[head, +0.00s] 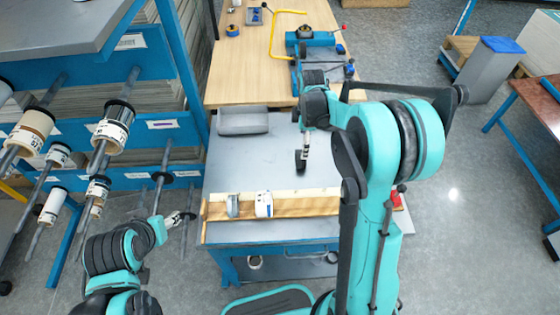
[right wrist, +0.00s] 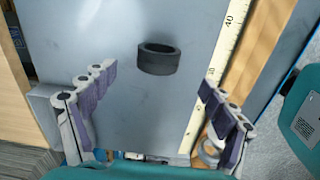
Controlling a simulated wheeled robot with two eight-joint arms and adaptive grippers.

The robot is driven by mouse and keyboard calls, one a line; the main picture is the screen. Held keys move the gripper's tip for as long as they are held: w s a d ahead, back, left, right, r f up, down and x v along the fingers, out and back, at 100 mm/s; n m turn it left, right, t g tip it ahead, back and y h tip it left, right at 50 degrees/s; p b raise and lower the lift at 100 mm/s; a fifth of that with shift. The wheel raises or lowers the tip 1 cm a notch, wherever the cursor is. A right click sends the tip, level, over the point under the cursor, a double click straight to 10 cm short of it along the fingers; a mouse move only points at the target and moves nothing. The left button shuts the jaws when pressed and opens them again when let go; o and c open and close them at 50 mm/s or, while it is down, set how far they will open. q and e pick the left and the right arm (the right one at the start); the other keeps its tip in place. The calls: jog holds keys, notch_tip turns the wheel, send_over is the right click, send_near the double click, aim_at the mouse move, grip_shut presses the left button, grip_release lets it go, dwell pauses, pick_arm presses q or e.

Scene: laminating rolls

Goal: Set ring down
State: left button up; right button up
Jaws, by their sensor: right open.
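A black ring (right wrist: 158,60) lies on the grey tabletop (right wrist: 110,30) in the right wrist view, its round opening showing. It sits beyond and between the fingertips of my right gripper (right wrist: 158,80), which is open and clear of it. In the head view, my right gripper (head: 306,143) is low over the grey table, and a dark shape below it seems to be the ring, partly hidden. My left gripper (head: 180,219) is left of the table, near a roll shaft; its fingers are too small to read.
A wooden trough (head: 290,208) with a ruler along its back edge holds a grey roll (head: 232,206) and a white roll (head: 264,204). A grey block (head: 243,121) lies at the back left. Rolls on shafts (head: 112,130) project from the blue rack at left. The middle of the tabletop is clear.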

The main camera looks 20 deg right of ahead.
aim_at(300, 153)
jog(key=shift+w+a+f+n, duration=0.2)
jog(key=shift+w+a+f, duration=0.05)
jog(key=shift+f, duration=0.2)
jog(key=shift+w+a+f+n, duration=0.2)
jog(key=shift+w+f, duration=0.05)
jog(key=shift+f, duration=0.15)
notch_tip(300, 153, down, 3)
jog(key=shift+r+b, duration=0.15)
jog(key=shift+b, duration=0.35)
jog(key=f, duration=0.1)
jog(key=f+b, duration=0.1)
jog(key=f, duration=0.1)
jog(key=f+b, duration=0.1)
jog(key=shift+s+d+f, duration=0.2)
jog(key=shift+d, duration=0.1)
jog(key=shift+f, duration=0.4)
jog(key=shift+r, duration=0.1)
jog(key=shift+c, duration=1.2)
pick_arm(q)
jog(key=f, duration=0.1)
jog(key=a+f, duration=0.1)
jog(key=f, duration=0.1)
jog(key=shift+s, duration=0.15)
pick_arm(e)
jog(key=c, duration=1)
